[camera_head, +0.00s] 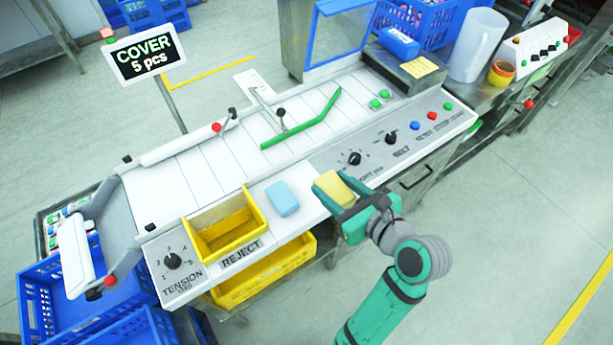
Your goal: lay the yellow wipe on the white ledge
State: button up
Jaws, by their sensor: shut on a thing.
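The yellow wipe (334,186) is a small pale yellow block between the jaws of my gripper (340,196). My gripper is shut on it, at the front edge of the machine, right of the blue block. The white ledge (303,200) is the flat white strip along the machine's front. The wipe appears over or just above the ledge; I cannot tell whether it touches it. The jaws hide part of the wipe and of the ledge beneath.
A light blue wipe (282,198) lies on the ledge to the left. A yellow reject bin (222,228) is further left. The control panel with knobs (355,158) and buttons is to the right. A green guide bar (301,121) crosses the belt behind.

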aim_at(313, 177)
jog(key=w+a+f, duration=0.1)
jog(key=w+f, duration=0.1)
jog(key=w, duration=0.1)
jog(key=w+a+f, duration=0.1)
jog(key=w+f, duration=0.2)
jog(key=w+a+f, duration=0.2)
jog(key=w, duration=0.1)
jog(key=shift+w+a+f, duration=0.1)
jog(key=shift+w+f, duration=0.25)
jog(key=shift+w+a+f, duration=0.15)
jog(key=shift+w+f, duration=0.1)
jog(key=shift+f, duration=0.1)
jog(key=shift+w+a+f, duration=0.1)
jog(key=shift+w+f, duration=0.05)
jog(key=shift+f, duration=0.75)
jog(key=shift+w+f, duration=0.1)
jog(key=shift+f, duration=0.8)
jog(key=shift+f, duration=0.15)
jog(key=o, duration=1)
